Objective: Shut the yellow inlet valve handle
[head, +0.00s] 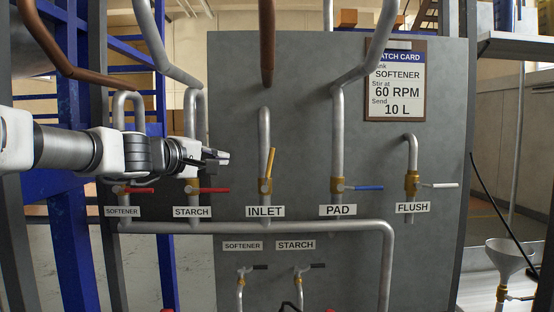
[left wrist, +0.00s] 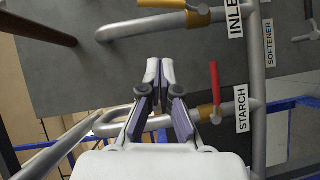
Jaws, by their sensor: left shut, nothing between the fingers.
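The yellow inlet valve handle (head: 270,162) stands nearly upright along its pipe, leaning slightly right, above the INLET label (head: 265,211). Its brass valve body (head: 265,186) sits just below it. My left gripper (head: 222,157) is shut and empty, to the left of the yellow handle and apart from it, in front of the starch pipe. In the left wrist view its closed fingers (left wrist: 160,72) point toward the panel. The brass inlet valve (left wrist: 203,16) shows at the top there. My right gripper is not in view.
Red starch (head: 213,190) and softener (head: 138,190) handles lie below my left gripper. A blue pad handle (head: 367,188) and a white flush handle (head: 440,185) are to the right. A brown pipe (head: 267,45) hangs above the inlet. The grey panel (head: 235,90) stands behind.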

